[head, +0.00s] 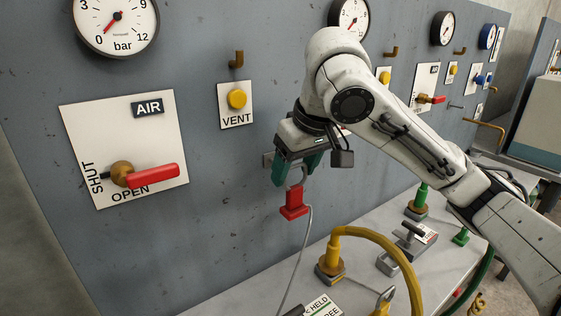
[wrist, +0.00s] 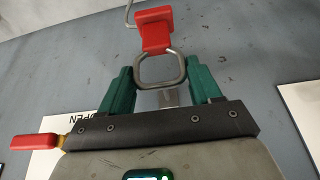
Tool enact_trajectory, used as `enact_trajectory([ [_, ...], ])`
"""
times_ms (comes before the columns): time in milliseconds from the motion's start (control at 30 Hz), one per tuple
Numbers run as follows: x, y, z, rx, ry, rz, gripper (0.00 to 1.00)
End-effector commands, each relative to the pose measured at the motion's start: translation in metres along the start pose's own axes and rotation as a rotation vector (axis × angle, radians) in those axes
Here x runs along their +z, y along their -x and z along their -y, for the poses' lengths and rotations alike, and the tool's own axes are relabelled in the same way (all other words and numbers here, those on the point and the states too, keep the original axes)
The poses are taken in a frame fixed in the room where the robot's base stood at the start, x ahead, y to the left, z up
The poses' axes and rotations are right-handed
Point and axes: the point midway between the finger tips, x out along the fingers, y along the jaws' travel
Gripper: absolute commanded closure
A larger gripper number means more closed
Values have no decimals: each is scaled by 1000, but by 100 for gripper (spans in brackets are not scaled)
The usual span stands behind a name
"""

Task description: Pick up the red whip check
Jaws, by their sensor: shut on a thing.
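The red whip check (head: 294,203) is a red block with a metal loop on top and a thin grey cable running down from it. It hangs below my gripper (head: 299,165), close in front of the grey panel. In the wrist view, my gripper (wrist: 161,80) has its green fingers shut on the sides of the metal loop, and the red block of the whip check (wrist: 155,30) lies beyond the fingertips. The lower end of the cable passes out of the head view at the bottom.
A red-handled air valve (head: 150,177) sticks out of the panel at left, with a yellow vent button (head: 237,99) beside it. A small grey bracket (head: 268,160) is just behind my gripper. On the bench below stand a yellow hose fitting (head: 331,262) and a toggle clamp (head: 404,244).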

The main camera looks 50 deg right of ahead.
Motion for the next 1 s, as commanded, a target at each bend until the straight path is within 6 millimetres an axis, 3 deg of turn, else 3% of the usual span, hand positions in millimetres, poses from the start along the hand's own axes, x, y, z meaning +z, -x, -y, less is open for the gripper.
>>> enact_trajectory([
  [233,62,26,-1,4,0,-4,83],
  [333,67,19,-2,3,-3,-4,83],
  [1000,112,45,0,1,-1,-1,83],
])
